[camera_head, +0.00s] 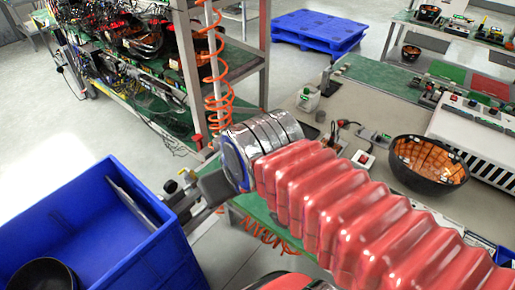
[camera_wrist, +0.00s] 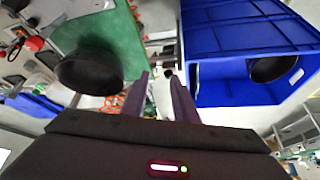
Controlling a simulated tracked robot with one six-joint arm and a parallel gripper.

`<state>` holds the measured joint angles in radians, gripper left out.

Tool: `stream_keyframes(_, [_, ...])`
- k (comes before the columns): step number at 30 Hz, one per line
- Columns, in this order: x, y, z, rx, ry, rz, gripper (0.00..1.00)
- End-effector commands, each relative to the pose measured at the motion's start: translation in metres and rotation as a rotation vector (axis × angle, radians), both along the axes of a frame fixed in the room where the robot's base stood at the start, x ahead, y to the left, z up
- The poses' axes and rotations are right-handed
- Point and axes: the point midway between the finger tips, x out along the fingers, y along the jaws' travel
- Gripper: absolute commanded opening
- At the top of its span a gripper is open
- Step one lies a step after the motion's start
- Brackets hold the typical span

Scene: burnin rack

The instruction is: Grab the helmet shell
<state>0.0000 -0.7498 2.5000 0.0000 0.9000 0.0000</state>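A helmet shell (camera_head: 430,165), a black bowl with an orange-brown inside, sits open side up on the workbench at the right in the head view. Another dark shell (camera_head: 42,275) lies inside the blue crate at the lower left, cut by the picture edge. In the wrist view one dark shell (camera_wrist: 90,70) shows left of the fingers and another (camera_wrist: 272,68) shows in the blue crate at the right. My gripper (camera_wrist: 158,76) has its two fingers apart with nothing between them. In the head view my gripper (camera_head: 180,186) is beside the crate, away from the bench shell.
The blue crate (camera_head: 100,225) stands close to my gripper. A rack (camera_head: 250,70) with wired shells and an orange coiled hose is behind. The workbench (camera_head: 375,185) carries small devices and a white ribbed box (camera_head: 480,140). A blue pallet (camera_head: 318,30) lies on the floor.

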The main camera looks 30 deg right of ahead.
Motion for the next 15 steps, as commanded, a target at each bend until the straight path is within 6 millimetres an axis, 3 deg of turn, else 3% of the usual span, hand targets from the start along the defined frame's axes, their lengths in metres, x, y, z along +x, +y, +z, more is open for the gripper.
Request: stream_keyframes(15, [0.004, -0.003, 0.0028, 0.004, 0.007, -0.014, 0.27])
